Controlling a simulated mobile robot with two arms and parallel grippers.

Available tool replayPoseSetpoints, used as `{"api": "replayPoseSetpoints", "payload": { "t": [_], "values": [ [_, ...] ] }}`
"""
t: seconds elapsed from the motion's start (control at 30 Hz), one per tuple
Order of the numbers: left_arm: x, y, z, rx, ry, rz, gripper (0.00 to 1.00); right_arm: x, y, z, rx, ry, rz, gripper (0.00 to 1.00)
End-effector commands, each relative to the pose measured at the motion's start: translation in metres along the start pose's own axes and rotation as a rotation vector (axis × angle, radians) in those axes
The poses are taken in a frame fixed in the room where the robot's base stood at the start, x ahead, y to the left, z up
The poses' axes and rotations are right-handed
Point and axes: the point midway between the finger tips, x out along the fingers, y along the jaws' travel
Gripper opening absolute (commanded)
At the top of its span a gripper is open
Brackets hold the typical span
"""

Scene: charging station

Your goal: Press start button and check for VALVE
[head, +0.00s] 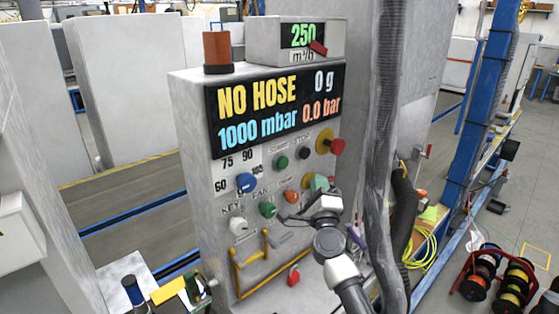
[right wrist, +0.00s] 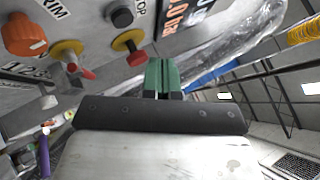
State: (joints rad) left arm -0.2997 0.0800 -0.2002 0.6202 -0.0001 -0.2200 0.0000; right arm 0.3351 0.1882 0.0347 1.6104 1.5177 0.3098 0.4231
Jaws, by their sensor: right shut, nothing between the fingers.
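The grey charging station (head: 195,150) stands upright before me. Its display (head: 276,105) reads "NO HOSE", "0 g", "1000 mbar" and "0.0 bar". A green button (head: 281,162) sits on the panel below the display, left of a black button (head: 304,153); the label above it is too small to read surely. In the right wrist view the black button (right wrist: 122,16) has lettering ending in "TOP". My right gripper (head: 319,183) has green fingertips (right wrist: 165,76), shut and empty, in front of the panel's right side, below the buttons. My left gripper is not in view.
A red knob on a yellow base (head: 337,146) is at the panel's right edge. A blue dial (head: 246,182), white knob (head: 238,225), second green knob (head: 267,209) and orange knob (head: 291,196) sit lower. A grey hose (head: 386,150) hangs in front. Cable reels (head: 490,270) stand right.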

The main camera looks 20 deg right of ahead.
Motion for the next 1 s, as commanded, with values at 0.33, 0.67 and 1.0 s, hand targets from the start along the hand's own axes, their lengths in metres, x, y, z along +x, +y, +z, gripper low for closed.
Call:
{"api": "replayPoseSetpoints", "payload": {
  "t": [0.33, 0.67, 1.0],
  "values": [
    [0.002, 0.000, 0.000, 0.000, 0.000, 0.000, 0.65, 0.001, 0.002, 0.001, -0.001, 0.000, 0.000, 0.00],
    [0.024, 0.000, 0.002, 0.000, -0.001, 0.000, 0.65, 0.025, 0.023, 0.018, 0.001, 0.000, -0.002, 0.00],
    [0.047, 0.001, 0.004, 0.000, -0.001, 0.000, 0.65, 0.054, 0.043, 0.040, 0.000, 0.000, 0.000, 0.00]
  ]
}}
